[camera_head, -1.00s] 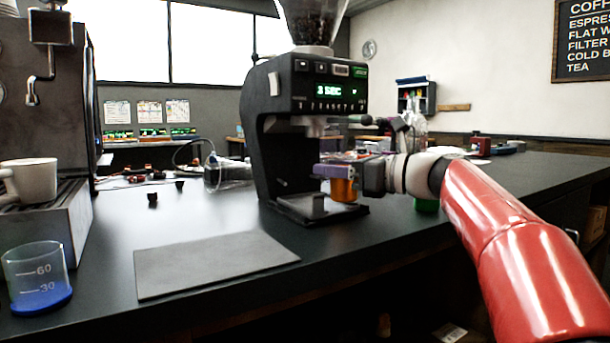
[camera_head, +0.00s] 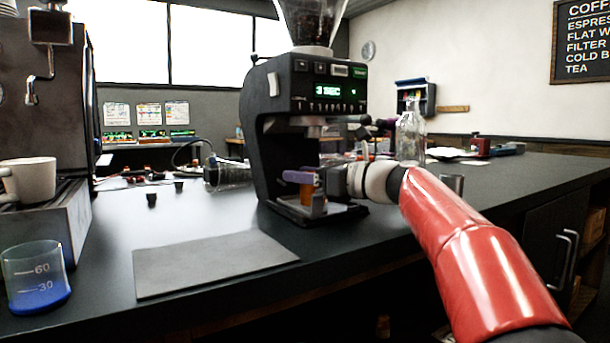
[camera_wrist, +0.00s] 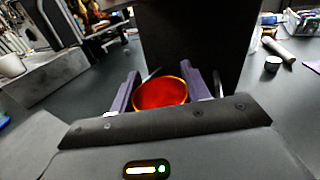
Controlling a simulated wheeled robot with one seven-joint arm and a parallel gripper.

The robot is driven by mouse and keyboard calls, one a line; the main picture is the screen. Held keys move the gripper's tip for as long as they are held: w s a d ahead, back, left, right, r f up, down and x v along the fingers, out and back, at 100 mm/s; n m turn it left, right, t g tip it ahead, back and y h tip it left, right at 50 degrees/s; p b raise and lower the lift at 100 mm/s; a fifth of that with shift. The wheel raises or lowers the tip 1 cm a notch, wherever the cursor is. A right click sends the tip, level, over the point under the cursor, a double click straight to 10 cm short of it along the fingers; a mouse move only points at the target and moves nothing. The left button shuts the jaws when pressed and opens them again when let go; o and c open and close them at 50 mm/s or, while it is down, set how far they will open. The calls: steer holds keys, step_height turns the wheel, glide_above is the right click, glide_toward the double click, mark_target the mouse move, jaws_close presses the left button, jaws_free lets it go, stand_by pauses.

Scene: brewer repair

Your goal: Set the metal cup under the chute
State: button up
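An orange cup (camera_head: 306,194) with a red inside is between the purple fingers of my gripper (camera_head: 300,178). In the wrist view the cup (camera_wrist: 160,93) sits upright between both fingers (camera_wrist: 158,88), which appear to touch its sides. The black grinder (camera_head: 262,130) stands around it, and the cup is in the gap below the chute (camera_head: 312,130), just above or on the base tray (camera_head: 345,212); I cannot tell which. A small metal bracket partly hides the cup. A grey metal-looking cup (camera_head: 452,183) stands on the counter behind my arm.
A grey mat (camera_head: 210,263) lies on the counter left of the grinder. A blue-based measuring beaker (camera_head: 36,280) and an espresso machine with a white cup (camera_head: 32,180) are at far left. A clear bottle (camera_head: 411,135) stands behind my arm.

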steer(key=o, duration=0.4)
steer(key=shift+d+r, duration=0.1)
steer(key=v, duration=1.2)
